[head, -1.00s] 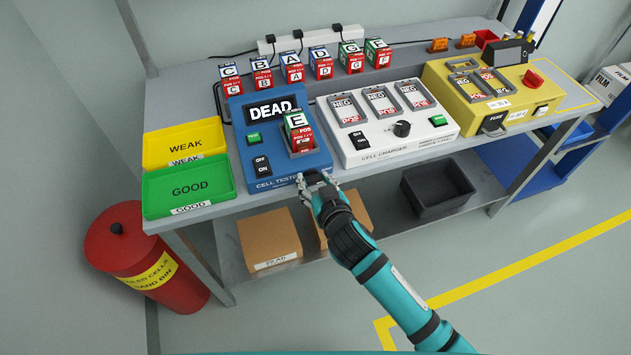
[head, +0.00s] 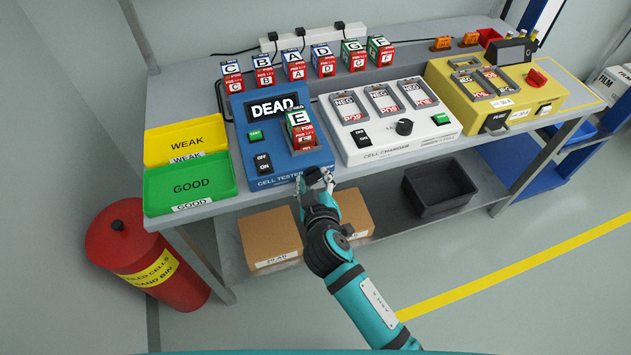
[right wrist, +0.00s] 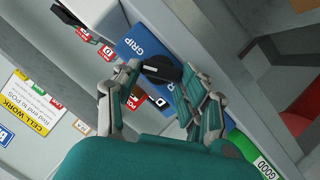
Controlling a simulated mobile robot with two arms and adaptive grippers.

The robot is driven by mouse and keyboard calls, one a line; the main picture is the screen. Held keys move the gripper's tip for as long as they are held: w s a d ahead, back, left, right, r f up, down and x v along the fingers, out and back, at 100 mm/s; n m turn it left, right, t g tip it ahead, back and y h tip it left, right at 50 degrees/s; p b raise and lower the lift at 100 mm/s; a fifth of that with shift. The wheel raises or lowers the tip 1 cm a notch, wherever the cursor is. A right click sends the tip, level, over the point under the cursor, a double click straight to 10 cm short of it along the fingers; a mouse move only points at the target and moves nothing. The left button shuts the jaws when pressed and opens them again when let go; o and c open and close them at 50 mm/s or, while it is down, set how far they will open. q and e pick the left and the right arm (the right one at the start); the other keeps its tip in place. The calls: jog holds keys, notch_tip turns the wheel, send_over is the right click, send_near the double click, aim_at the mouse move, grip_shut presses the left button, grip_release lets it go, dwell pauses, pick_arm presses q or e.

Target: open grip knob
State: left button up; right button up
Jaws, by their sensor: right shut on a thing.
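The blue cell tester (head: 285,172) stands on the bench with its display reading DEAD. Cell E (head: 299,128) sits in its bay. My right gripper (head: 318,182) is at the tester's front edge, by its lower right corner. In the right wrist view, the black grip knob (right wrist: 161,68) is on the blue face beside the word GRIP, and my right gripper (right wrist: 160,88) has its fingers on either side of it, shut on it. In the head view the gripper largely hides the knob. My left gripper is not in view.
The white cell charger (head: 385,150) is right of the tester, and the yellow machine (head: 450,90) is beyond it. The green GOOD tray (head: 190,185) and yellow WEAK tray (head: 185,143) are on the left. A red bin (head: 145,262) stands on the floor. Boxes (head: 268,240) are on the lower shelf.

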jog(key=shift+f+n+t+h, duration=0.1)
jog(key=shift+n+t+h, duration=0.2)
dwell(0.4)
jog(key=o, duration=1.2)
jog(key=shift+c, duration=0.2)
jog(key=shift+s, duration=0.15)
jog(key=a+v, duration=0.1)
jog(key=v, duration=1)
jog(key=shift+s+d+r, duration=0.2)
jog(key=shift+s+d, duration=0.2)
jog(key=shift+d, duration=0.05)
